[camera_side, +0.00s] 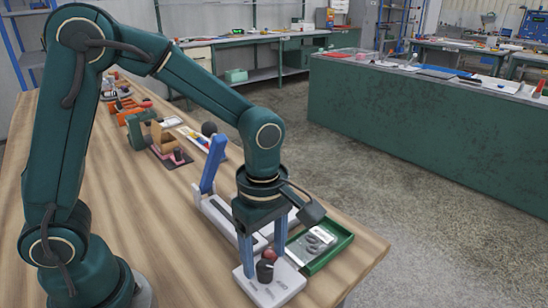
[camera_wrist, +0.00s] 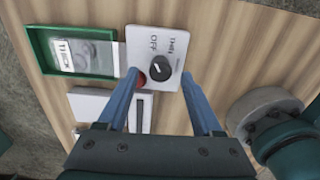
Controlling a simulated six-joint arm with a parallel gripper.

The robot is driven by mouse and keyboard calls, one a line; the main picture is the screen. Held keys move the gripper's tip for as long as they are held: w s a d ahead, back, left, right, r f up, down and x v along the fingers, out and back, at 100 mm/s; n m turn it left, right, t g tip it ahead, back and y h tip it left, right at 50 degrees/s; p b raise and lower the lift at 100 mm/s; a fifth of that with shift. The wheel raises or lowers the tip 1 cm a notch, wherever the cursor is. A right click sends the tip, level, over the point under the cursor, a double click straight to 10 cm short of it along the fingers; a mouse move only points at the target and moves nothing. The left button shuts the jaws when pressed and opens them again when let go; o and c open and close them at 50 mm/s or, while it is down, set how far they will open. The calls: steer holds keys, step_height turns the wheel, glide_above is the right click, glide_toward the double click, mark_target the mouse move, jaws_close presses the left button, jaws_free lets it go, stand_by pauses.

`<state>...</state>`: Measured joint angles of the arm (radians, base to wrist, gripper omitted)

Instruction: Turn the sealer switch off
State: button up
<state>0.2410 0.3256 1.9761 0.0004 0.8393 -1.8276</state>
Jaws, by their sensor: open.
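The switch box is a pale plate with a black round knob (camera_wrist: 160,68) and a red button or lamp (camera_wrist: 141,80) beside it. The word OFF is printed on it; a second label is hard to read. A light line marks the knob. In the side view the box (camera_side: 283,291) stands near the table's front edge, with its black knob (camera_side: 265,271). My gripper (camera_side: 263,262) points down over it, open, with blue fingers. In the wrist view my gripper (camera_wrist: 161,78) has the knob between its fingertips, with gaps showing; I cannot tell their height.
A green tray (camera_side: 345,240) with a clear pack lies beside the switch box. The white sealer (camera_side: 215,213) with a raised blue lever (camera_side: 212,165) lies behind. Other tools (camera_side: 170,150) stand farther back on the wooden table (camera_side: 130,200). Bare table is at the right corner.

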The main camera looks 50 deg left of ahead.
mark_target(265, 264)
steer(key=shift+r, duration=1.7)
steer(key=shift+w+a+r, duration=0.1)
steer(key=shift+r, duration=0.05)
steer(key=s+a+r+m+t, duration=0.5)
steer(key=s+m, duration=0.3)
steer(key=m, duration=1)
steer(key=shift+a+r+t, duration=0.3)
steer(key=shift+a+r, duration=0.1)
steer(key=shift+r, duration=0.25)
